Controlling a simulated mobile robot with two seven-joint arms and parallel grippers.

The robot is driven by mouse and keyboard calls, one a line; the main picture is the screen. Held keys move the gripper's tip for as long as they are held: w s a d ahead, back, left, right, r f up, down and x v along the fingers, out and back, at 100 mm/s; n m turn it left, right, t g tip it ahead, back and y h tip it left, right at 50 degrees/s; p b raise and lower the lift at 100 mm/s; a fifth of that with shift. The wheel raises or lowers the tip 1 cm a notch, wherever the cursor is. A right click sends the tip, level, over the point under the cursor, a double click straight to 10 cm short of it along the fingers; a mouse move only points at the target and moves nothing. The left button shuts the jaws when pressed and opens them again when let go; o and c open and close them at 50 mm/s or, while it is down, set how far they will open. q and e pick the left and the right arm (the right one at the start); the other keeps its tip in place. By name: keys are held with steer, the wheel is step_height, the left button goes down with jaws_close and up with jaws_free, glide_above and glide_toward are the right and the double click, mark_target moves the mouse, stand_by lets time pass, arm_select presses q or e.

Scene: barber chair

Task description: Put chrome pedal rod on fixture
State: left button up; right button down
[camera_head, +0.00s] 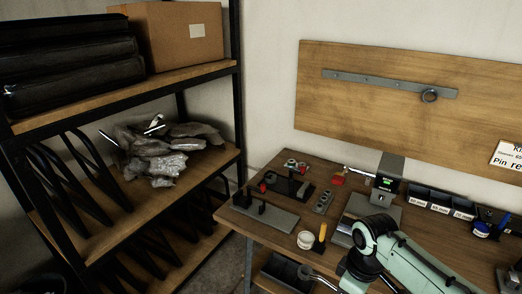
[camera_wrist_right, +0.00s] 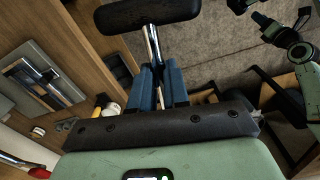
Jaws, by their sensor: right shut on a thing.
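The chrome pedal rod (camera_wrist_right: 151,42) has a black pad (camera_wrist_right: 147,12) on its far end. My right gripper (camera_wrist_right: 170,82), with blue fingers, is shut on the rod. In the head view the rod (camera_head: 322,280) and black pad (camera_head: 284,272) show at the table's front edge, beside my mint right arm; the fingers are hard to make out there. A grey plate with black uprights (camera_head: 282,223), which looks like the fixture, lies at the table's left front corner, up and left of the pad and apart from it. My left gripper is not seen.
Behind the plate is a dark block with red parts (camera_head: 304,190). A white jar (camera_head: 306,240) and a yellow-handled tool (camera_head: 320,238) stand between plate and arm. Labelled bins (camera_head: 440,200) line the back. A shelf rack (camera_head: 125,80) stands left. Mint arm parts (camera_wrist_right: 305,55) show in the wrist view.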

steer(key=w+a+f+m, duration=0.1)
steer(key=w+f+m, duration=0.2)
steer(key=f, duration=0.7)
steer(key=w+a+f+m, duration=0.2)
steer(key=f+m, duration=0.4)
steer(key=f, duration=0.3)
steer(key=shift+w+f+m+p, duration=0.3)
steer(key=shift+w+f+p, duration=0.05)
steer(key=shift+w, duration=0.25)
